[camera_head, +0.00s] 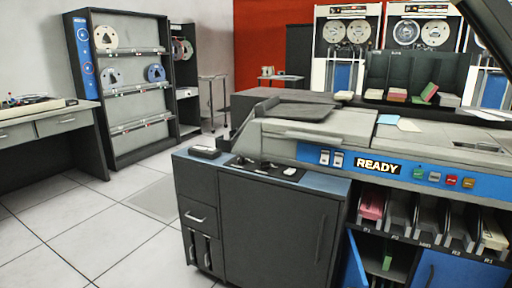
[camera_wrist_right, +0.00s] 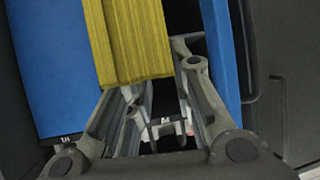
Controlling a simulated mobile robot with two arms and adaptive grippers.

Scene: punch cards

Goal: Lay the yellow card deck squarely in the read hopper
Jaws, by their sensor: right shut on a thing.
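The yellow card deck (camera_wrist_right: 135,40) shows in the right wrist view as a thick block with fine card edges, at the top centre. My right gripper (camera_wrist_right: 155,78) is shut on it, with the deck reaching out past the fingers. The deck's far end is cut off by the frame. Neither gripper nor the yellow deck shows in the head view. The card machine (camera_head: 345,130) with its READY panel fills the right of that view. A dark sloped tray (camera_head: 299,111) is on its top left; I cannot tell whether this is the read hopper.
Below the panel are several stacker pockets (camera_head: 428,217), with a pink deck (camera_head: 372,204) at the left and a pale deck (camera_head: 494,236) at the right. A blue door (camera_head: 354,264) stands open below. A rack (camera_head: 411,72) of coloured decks stands behind. Floor (camera_head: 110,222) is clear at left.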

